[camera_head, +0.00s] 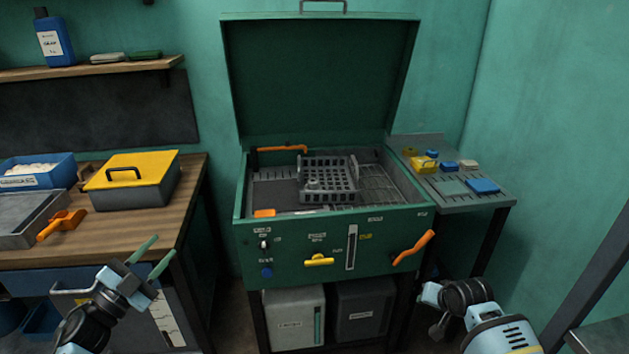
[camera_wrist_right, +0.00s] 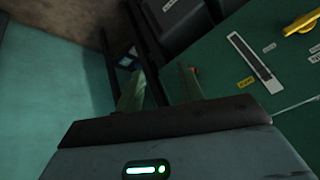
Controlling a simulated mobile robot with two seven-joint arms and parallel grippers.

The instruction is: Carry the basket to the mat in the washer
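The green washer (camera_head: 335,242) stands in the middle of the head view with its lid (camera_head: 318,80) raised. A grey wire-like basket (camera_head: 328,182) sits inside the washer tub, near its middle. A dark flat area that looks like the mat (camera_head: 275,192) lies to the basket's left; whether it runs under the basket is hidden. My left gripper (camera_head: 164,245) is open and empty, low at left, in front of the bench and away from the basket. My right gripper (camera_wrist_right: 160,76) is open and empty in the right wrist view, beside the washer's front; its fingers are hidden in the head view.
A slatted rack (camera_head: 377,185) fills the tub's right side. An orange handle (camera_head: 414,248) sticks out of the washer's front right. A side tray (camera_head: 450,178) holds small items. The wooden bench (camera_head: 110,235) at left carries a yellow-lidded box (camera_head: 135,180).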

